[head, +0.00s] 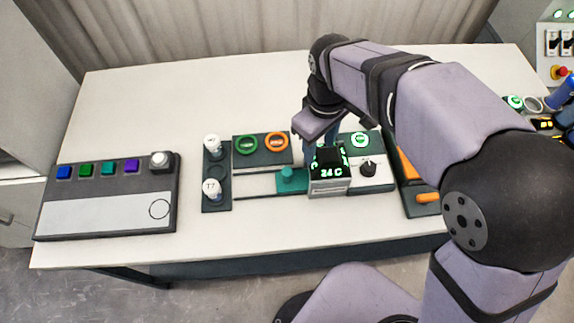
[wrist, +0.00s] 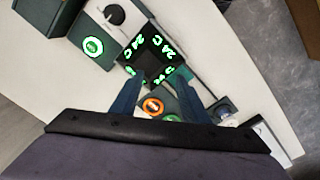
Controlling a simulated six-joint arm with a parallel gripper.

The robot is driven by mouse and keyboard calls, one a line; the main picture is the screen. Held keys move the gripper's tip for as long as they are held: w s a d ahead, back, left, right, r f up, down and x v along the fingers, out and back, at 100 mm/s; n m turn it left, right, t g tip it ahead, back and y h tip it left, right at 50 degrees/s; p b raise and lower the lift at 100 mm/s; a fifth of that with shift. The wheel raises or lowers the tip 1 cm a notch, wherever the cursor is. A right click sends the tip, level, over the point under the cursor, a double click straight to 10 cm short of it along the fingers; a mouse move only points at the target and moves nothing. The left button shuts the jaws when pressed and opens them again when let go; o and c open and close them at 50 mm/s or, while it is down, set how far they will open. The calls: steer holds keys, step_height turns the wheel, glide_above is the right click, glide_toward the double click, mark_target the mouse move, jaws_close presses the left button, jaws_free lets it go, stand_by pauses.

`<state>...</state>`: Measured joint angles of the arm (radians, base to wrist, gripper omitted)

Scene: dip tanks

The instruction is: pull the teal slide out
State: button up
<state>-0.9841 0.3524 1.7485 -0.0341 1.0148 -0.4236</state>
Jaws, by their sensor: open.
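The teal slide (head: 292,181) is a small teal block with a knob on top, in the head view. It sits in a pale horizontal channel, against the left side of a dark box with a green 24 C display (head: 330,188). My gripper (head: 318,146) is above and behind that display box, to the right of the slide and apart from it. The display box (wrist: 154,53) lies just past the fingertips.
A dark panel with green and orange rings (head: 262,148) lies behind the channel. A holder with two white-capped vials (head: 212,190) stands left. A white unit with a black knob (head: 368,170) is right of the display box. The table front (head: 300,222) is clear.

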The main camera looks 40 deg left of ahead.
steer(key=n+p, duration=0.2)
glide_above(287, 171)
step_height(287, 171, down, 2)
steer(key=shift+a+f, duration=0.1)
steer(key=shift+f+p, duration=1.1)
steer(key=shift+f, duration=2.6)
jaws_close()
steer(key=s+a, duration=0.7)
steer(key=shift+s+a+r, duration=0.1)
steer(key=shift+s+a, duration=0.05)
